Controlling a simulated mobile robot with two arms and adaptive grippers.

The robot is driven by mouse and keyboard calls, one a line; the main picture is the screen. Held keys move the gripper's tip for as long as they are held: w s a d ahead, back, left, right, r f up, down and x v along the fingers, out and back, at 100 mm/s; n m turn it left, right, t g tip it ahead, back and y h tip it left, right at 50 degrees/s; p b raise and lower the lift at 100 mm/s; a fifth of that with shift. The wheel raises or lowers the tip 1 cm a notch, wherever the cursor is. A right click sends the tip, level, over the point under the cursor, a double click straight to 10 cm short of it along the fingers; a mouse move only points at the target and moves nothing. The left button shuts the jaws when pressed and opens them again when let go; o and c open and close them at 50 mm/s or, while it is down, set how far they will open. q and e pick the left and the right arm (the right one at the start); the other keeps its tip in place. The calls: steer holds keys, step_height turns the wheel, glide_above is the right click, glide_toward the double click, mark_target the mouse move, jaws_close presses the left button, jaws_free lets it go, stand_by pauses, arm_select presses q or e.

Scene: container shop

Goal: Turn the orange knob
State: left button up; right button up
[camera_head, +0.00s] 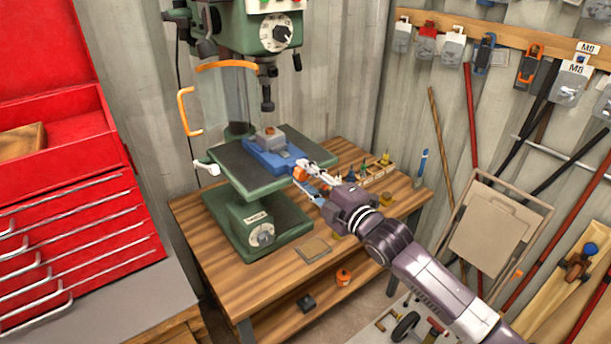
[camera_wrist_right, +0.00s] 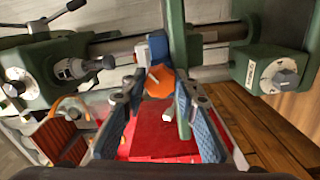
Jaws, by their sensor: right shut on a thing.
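The orange knob (camera_head: 299,174) is on the near right end of the blue vise (camera_head: 268,154), which sits on the green drill press table (camera_head: 236,173). My right gripper (camera_head: 305,177) reaches it from the lower right in the head view. In the right wrist view the orange knob (camera_wrist_right: 158,83) sits between the tips of the two blue-padded fingers of my right gripper (camera_wrist_right: 159,82), which are shut on it. My left gripper is in neither view.
The drill press stands on a wooden workbench (camera_head: 300,272). Small tools and bits in a wooden holder (camera_head: 368,178) stand behind my right gripper. A red tool chest (camera_head: 75,235) is at the left. Tools hang on the wall at the right.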

steer(key=m, duration=0.4)
steer(key=shift+m, duration=0.4)
steer(key=m, duration=0.4)
steer(key=shift+m, duration=0.3)
steer(key=m, duration=0.4)
steer(key=shift+m, duration=0.3)
steer(key=m, duration=0.4)
steer(key=shift+m+p, duration=0.3)
steer(key=o, duration=1.2)
steer(key=shift+c, duration=0.2)
